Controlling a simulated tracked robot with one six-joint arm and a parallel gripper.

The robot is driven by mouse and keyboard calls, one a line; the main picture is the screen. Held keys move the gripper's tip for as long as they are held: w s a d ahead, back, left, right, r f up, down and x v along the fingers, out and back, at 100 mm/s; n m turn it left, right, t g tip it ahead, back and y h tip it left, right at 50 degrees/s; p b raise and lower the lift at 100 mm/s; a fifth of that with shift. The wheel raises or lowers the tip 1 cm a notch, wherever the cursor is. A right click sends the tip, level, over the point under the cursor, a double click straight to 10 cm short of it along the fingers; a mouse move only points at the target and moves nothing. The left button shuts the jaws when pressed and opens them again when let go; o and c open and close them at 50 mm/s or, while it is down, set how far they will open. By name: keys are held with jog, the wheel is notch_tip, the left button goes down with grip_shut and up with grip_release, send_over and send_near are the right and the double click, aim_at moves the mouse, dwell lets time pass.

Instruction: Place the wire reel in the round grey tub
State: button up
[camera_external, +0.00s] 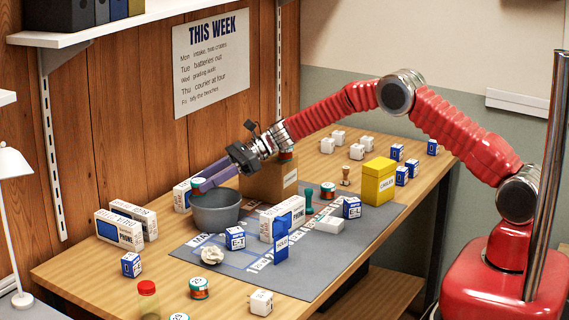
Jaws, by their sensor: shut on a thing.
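The round grey tub (217,216) stands near the back edge of the table, toward the wall. My gripper (203,181) reaches over it from the right, its long fingers pointing down and left. The fingers are shut on a small wire reel (197,184) with a pale top and coloured sides. The reel is held above the tub's left rim; fingers partly hide it. I cannot tell exactly how far above the rim it is. The tub's inside is mostly hidden.
White phone boxes (119,230) stand left of the tub. A cardboard box (262,182) is behind it. A grey mat (215,259) carries several boxes and a stamp. Other reels, like one (199,288) in front, sit about. A crumpled paper ball (212,255) lies before the tub.

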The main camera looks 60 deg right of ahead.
jog(key=shift+f, duration=1.8)
jog(key=shift+f, duration=0.5)
jog(key=o, duration=0.7)
jog(key=shift+o, duration=0.2)
jog(key=shift+r, duration=0.45)
jog(key=shift+s+d+r, duration=0.15)
jog(key=shift+d+r, duration=0.05)
jog(key=shift+d, duration=0.15)
jog(key=v, duration=1.1)
